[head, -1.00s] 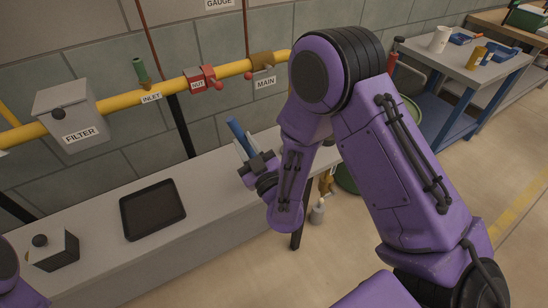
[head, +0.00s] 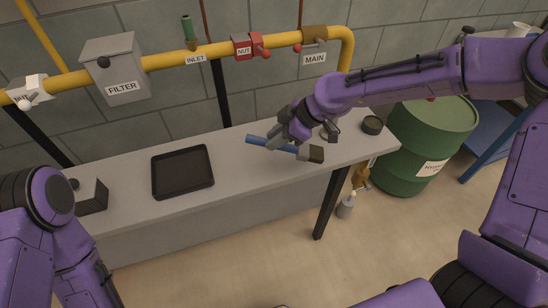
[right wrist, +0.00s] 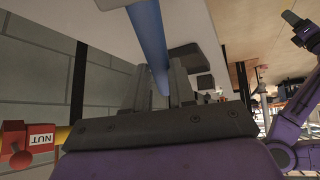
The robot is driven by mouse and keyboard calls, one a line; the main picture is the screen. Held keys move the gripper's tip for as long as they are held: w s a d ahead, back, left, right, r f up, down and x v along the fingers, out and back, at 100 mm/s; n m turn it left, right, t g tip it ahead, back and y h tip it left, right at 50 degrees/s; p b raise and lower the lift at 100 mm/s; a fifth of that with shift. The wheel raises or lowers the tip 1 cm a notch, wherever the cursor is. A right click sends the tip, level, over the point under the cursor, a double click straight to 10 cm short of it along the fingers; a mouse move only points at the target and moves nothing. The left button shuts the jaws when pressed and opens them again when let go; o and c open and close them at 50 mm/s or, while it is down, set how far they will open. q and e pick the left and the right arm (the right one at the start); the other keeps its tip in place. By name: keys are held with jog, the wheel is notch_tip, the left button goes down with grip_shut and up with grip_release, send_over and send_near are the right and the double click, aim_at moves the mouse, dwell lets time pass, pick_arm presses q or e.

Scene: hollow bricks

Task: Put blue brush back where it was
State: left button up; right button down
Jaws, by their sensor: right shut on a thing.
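The blue brush has a blue handle (head: 262,142), a grey collar and a dark bristle end; it shows over the right part of the grey bench (head: 235,185). My right gripper (head: 283,143) is shut on the brush at its handle. The brush lies nearly level, handle to the left and bristles to the right. I cannot tell whether it touches the bench. In the right wrist view the blue handle (right wrist: 150,40) runs between the two fingers (right wrist: 160,90). My left arm shows at the lower left, but its gripper is out of view.
A black tray (head: 183,192) and a dark box with a knob (head: 92,195) stand on the bench. A small dark round dish (head: 372,125) is near its right end. A green barrel (head: 425,140) stands beyond that end. A yellow pipe (head: 165,61) runs above. Bench between tray and brush is clear.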

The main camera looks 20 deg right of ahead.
jog(key=s+d+r+n+g+h+b, duration=0.1)
jog(key=s+d+r+n+g+h, duration=0.2)
jog(key=s, duration=0.4)
jog(key=shift+n+g, duration=0.5)
jog(key=shift+n, duration=0.2)
jog(key=w+a+f, duration=0.1)
jog(key=w, duration=0.1)
jog(key=w+a+f+p, duration=0.1)
jog(key=w, duration=0.2)
jog(key=w+a+f, duration=0.1)
jog(key=w, duration=0.2)
jog(key=shift+w+a+f, duration=0.1)
jog(key=shift+a+f, duration=0.25)
jog(key=w+f, duration=0.1)
jog(key=f, duration=0.1)
jog(key=w+a+f, duration=0.1)
jog(key=w+f+p, duration=0.1)
jog(key=w+f, duration=0.1)
jog(key=shift+w+a+f, duration=0.1)
jog(key=shift+a+f, duration=0.05)
jog(key=shift+f, duration=0.15)
jog(key=f, duration=0.1)
jog(key=f+p, duration=0.1)
jog(key=f, duration=0.1)
jog(key=shift+w+a+f, duration=0.1)
jog(key=shift+w+f, duration=0.1)
jog(key=shift+f, duration=0.05)
jog(key=c, duration=0.9)
grip_release()
jog(key=shift+c, duration=0.2)
